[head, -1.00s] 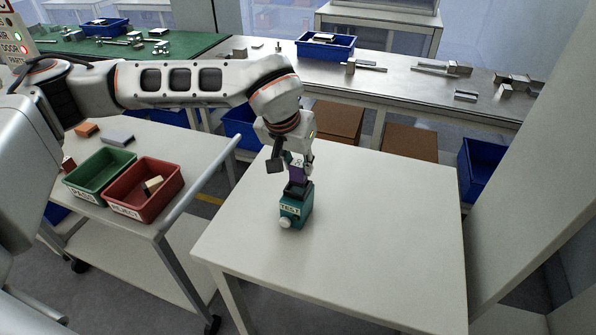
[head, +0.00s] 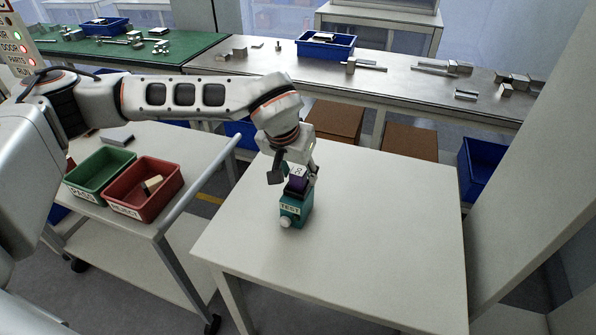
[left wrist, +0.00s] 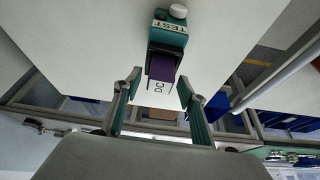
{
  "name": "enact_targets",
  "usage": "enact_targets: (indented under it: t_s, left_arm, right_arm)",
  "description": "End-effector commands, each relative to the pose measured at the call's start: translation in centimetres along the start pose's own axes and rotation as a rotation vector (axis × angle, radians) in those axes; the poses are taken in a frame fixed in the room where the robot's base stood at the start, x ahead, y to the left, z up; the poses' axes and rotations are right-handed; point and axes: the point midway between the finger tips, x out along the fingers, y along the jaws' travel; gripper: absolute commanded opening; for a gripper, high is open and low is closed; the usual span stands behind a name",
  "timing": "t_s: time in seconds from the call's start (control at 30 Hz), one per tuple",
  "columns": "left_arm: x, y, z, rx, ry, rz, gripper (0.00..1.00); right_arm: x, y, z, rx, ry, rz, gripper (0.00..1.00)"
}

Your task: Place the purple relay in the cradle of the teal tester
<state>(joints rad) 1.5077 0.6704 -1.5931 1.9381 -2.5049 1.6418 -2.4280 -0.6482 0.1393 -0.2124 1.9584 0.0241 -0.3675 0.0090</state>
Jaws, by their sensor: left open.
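The teal tester (head: 292,212) stands on the white table, with a TEST label and a white knob on its front. It also shows in the left wrist view (left wrist: 185,42). My left gripper (head: 294,177) is open around the relay's back end. In the left wrist view its two teal fingers (left wrist: 157,88) stand apart on either side, with gaps to the relay. The depth of the relay in the cradle is partly hidden. My right gripper is not in view.
The white table (head: 390,240) is clear around the tester. A cart at left carries a green PASS bin (head: 100,172) and a red REJECT bin (head: 146,192) holding a light block. Its grey rail (head: 200,180) runs near the table.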

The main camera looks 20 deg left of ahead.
Motion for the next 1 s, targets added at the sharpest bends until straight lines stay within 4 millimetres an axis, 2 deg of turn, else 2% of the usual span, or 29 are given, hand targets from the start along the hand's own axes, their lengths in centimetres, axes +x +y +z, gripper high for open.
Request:
enact_targets:
  t_s: [0.17,0.4,0.6,0.8,1.0]
  left_arm:
    - [-1.8,0.0,-0.2,0.0,0.004,0.001,0.41]
    - [-6.8,0.0,-0.2,0.001,0.006,-0.001,0.41]
    - [-10.2,0.0,-0.2,0.001,0.004,0.0,0.41]
    - [-12.0,0.0,-0.1,-0.001,0.002,0.0,0.41]
    - [-12.2,0.0,-0.1,0.0,0.0,0.0,0.41]
  right_arm:
    - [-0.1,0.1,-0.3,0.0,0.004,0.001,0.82]
    - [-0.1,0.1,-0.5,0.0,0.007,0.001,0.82]
    - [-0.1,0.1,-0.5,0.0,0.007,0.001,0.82]
    - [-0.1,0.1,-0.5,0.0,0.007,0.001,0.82]
    - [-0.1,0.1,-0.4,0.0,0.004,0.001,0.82]
